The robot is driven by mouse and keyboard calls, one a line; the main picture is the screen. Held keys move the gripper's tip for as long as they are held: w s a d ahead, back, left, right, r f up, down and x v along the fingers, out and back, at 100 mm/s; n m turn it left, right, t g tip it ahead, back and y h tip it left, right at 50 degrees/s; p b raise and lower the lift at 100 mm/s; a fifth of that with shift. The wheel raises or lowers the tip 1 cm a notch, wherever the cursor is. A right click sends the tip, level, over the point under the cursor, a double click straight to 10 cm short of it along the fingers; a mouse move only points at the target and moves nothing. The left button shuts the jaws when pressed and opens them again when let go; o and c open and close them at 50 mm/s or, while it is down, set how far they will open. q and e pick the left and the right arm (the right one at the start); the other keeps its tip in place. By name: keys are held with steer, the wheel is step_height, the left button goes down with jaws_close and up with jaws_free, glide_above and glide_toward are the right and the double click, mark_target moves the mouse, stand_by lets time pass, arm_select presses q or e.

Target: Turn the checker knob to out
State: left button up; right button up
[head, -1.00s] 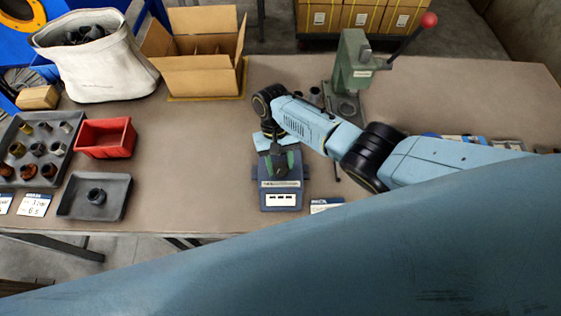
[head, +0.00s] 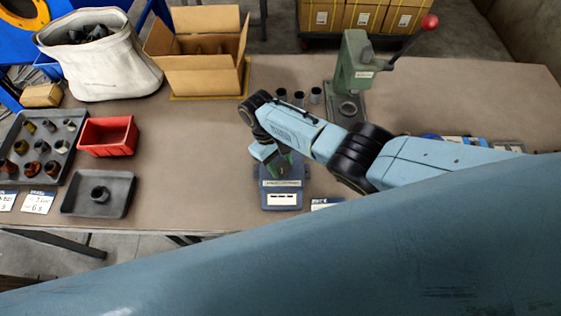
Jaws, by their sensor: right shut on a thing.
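The checker (head: 282,197) is a small blue-grey box with a pale label on its front, standing near the front edge of the table. My right gripper (head: 281,170) points down over the back of the checker. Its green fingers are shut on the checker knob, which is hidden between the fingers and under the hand. The hand is tilted and turned, and its light blue body covers the upper left of the checker. I cannot read which setting the knob is at. My left gripper is not in view.
A green press (head: 354,75) with a red-tipped lever stands behind my right arm, with several dark cylinders beside it. A red bin (head: 107,136), a parts tray (head: 66,165) and a grey tray (head: 73,205) are at left. The table between them and the checker is clear.

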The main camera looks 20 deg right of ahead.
stand_by(0.3)
steer(key=o, duration=1)
steer(key=shift+w+r, duration=0.1)
steer(key=p+v, duration=0.1)
steer(key=v, duration=1.2)
steer(key=shift+a+r, duration=0.1)
